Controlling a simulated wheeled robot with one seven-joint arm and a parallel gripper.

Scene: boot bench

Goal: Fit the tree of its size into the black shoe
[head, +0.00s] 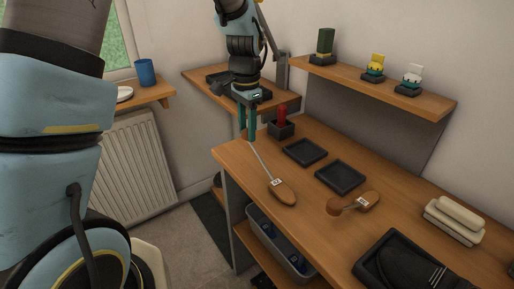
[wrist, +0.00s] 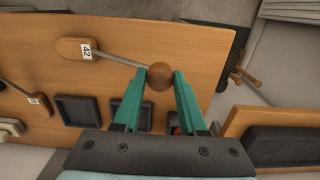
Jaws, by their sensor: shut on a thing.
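My gripper (head: 248,136) is shut on the round wooden knob of a shoe tree (head: 283,192) at the bench's far left end. A thin metal rod runs from the knob to the wooden toe piece, which bears a label. In the wrist view the knob (wrist: 159,77) sits between the teal fingertips, and the label reads 42. I cannot tell whether the toe piece touches the bench. A second shoe tree (head: 369,200) lies on the bench to the right; its label is too small to read. The black shoe (head: 425,273) lies in a dark tray at the lower right, partly cut off.
Two empty dark trays (head: 305,151) (head: 340,176) lie mid-bench. A red object (head: 282,117) stands in a dark holder near the back. Cream blocks (head: 455,220) are stacked at right. A wall shelf (head: 385,84) hangs above the back, and a grey bin (head: 268,238) is below.

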